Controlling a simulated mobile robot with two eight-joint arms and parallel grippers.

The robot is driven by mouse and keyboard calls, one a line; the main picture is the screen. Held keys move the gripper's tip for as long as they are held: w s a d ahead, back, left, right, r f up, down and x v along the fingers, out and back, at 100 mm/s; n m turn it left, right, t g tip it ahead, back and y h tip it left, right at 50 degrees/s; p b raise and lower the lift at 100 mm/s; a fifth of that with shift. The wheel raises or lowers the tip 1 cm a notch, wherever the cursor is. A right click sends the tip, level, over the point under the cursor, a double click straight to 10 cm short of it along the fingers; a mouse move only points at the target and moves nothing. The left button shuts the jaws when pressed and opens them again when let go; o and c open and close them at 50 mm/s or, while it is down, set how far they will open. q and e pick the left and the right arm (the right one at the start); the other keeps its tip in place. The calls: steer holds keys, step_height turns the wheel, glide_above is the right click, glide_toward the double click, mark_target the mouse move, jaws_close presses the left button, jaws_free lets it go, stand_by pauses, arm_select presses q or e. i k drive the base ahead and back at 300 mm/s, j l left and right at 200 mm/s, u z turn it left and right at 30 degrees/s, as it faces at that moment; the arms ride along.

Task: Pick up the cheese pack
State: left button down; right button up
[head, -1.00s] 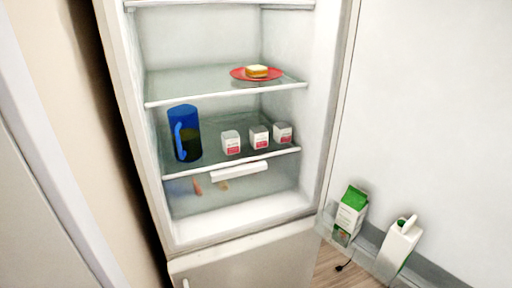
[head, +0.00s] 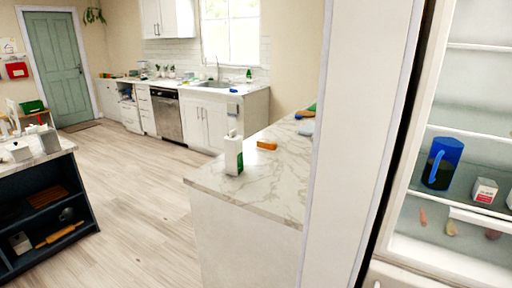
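A small orange block-shaped pack (head: 267,145) lies on the marble counter in the middle of the head view. It may be the cheese pack, but it is too small to tell for sure. It lies flat, apart from the white and green carton (head: 233,155) that stands upright to its left. Neither of my grippers is in view.
The open fridge at the right holds a blue jug (head: 442,163) and a small white box (head: 484,190) on a shelf. A pale wall panel stands between counter and fridge. A dark shelf unit (head: 45,215) is at the left. The wooden floor (head: 130,190) between is clear.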

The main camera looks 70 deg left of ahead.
mark_target(267, 145)
steer(key=u, duration=2.25)
steer(key=j+z, duration=0.1)
steer(key=z, duration=0.6)
steer(key=i+j+z, duration=0.15)
steer(key=j+z, duration=0.7)
steer(key=z, duration=0.15)
steer(key=i, duration=0.05)
